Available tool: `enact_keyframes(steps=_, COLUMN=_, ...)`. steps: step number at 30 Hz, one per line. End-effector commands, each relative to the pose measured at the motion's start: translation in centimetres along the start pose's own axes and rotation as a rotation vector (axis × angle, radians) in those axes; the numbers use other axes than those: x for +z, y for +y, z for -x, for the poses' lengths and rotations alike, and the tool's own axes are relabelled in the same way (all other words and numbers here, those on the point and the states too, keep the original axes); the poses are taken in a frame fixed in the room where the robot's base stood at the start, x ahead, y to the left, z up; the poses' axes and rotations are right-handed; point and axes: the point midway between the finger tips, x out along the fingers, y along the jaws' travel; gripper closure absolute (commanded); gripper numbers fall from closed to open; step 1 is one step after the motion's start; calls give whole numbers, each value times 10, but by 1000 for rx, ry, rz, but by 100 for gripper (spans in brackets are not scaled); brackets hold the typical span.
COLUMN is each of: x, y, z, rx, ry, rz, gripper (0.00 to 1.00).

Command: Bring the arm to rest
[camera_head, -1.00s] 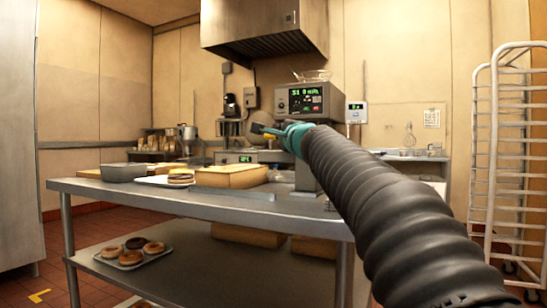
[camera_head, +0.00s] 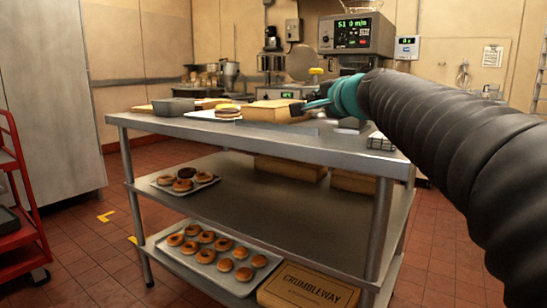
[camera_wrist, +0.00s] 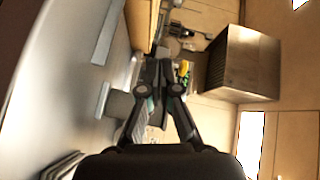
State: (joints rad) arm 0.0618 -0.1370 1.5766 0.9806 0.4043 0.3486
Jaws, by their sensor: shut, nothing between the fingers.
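My arm (camera_head: 450,120) reaches in from the right side of the head view, in a ribbed black sleeve with a teal cuff at the wrist. My gripper (camera_head: 306,107) is at its far end, in front of the tan box on the steel table. In the wrist view my gripper (camera_wrist: 163,55) points away from the camera with its fingertips together. Nothing shows between them. The fingertips are small in the head view, and I cannot tell how high they are above the table.
The steel table (camera_head: 230,132) holds a tan box (camera_head: 270,113), a grey pan (camera_head: 174,107) and a stacked item on a plate. Donut trays (camera_head: 215,258) and a Crumbleway box (camera_head: 308,288) sit on lower shelves. A red cart (camera_head: 20,215) stands left. Floor between is clear.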

Motion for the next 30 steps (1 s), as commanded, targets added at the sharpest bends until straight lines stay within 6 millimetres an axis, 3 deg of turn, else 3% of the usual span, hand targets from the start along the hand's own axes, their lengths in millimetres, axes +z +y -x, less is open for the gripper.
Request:
enact_keyframes(steps=3, x=37, y=43, z=40, rx=130, ry=-84, rz=186, gripper=100)
enact_keyframes(steps=9, x=89, y=139, z=115, rx=363, ry=-252, rz=496, gripper=100)
enact_keyframes(steps=18, x=134, y=279, z=234, rx=671, ry=-514, rz=873, gripper=100)
enact_keyframes(steps=24, x=143, y=334, z=286, rx=796, ry=-628, rz=1015, gripper=100)
enact_keyframes(steps=30, x=144, y=349, z=299, rx=830, ry=-660, rz=1052, gripper=100)
